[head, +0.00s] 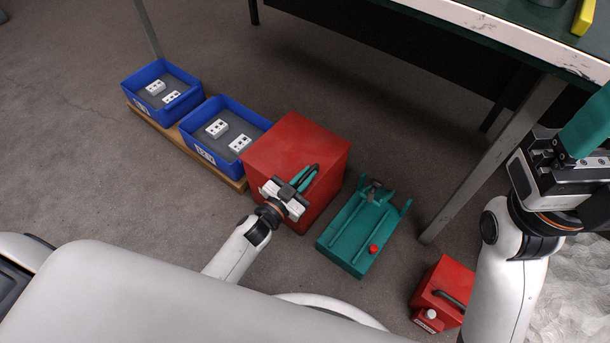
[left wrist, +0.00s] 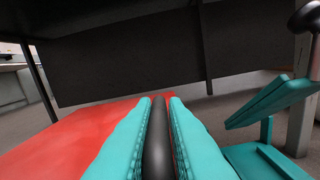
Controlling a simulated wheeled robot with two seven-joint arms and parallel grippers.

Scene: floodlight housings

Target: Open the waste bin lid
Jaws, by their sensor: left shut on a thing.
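The red waste bin (head: 300,135) stands on the floor at the middle of the head view. Its red lid (head: 285,143) lies flat on top and looks closed; its red top also fills the lower left of the left wrist view (left wrist: 70,135). My left gripper (head: 308,174) is over the bin's front right part. Its teal fingers are shut on a black bar-shaped handle (left wrist: 157,140), which runs between them in the left wrist view. My right gripper (head: 588,130) is at the right edge, away from the bin, its fingertips cut off by the frame.
Two blue crates (head: 162,88) (head: 225,130) with white parts stand on a wooden board left of the bin. A teal tool case (head: 350,230) is close on the right, and a red can (head: 440,290) beyond it. A workbench (head: 480,25) with a metal leg (head: 485,165) overhangs behind.

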